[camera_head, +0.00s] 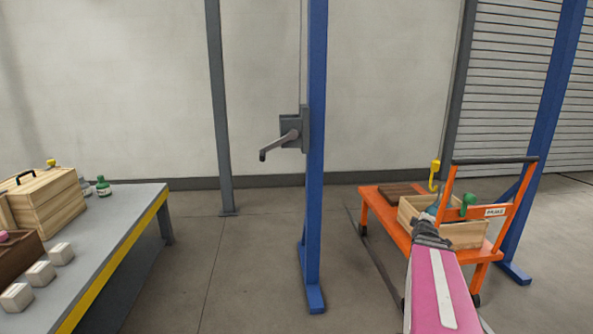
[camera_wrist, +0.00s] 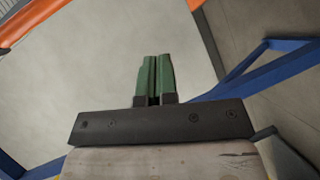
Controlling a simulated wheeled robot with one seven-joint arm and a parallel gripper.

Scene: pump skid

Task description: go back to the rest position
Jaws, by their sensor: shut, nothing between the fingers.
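My gripper (camera_wrist: 155,78) shows in the wrist view with its two green fingers side by side, shut and empty. In the head view my pink and white arm reaches up from the lower right, and its dark wrist end (camera_head: 430,235) appears in front of the orange cart (camera_head: 378,205). The fingers are hard to make out there against the wooden crate (camera_head: 465,236) on the cart. I cannot tell how far the gripper is from the crate.
A blue post (camera_head: 316,150) carries a grey box with a lever (camera_head: 280,144). A grey workbench (camera_head: 120,225) stands at left with a wooden box (camera_head: 48,205), bottles and white blocks. Floor between is clear.

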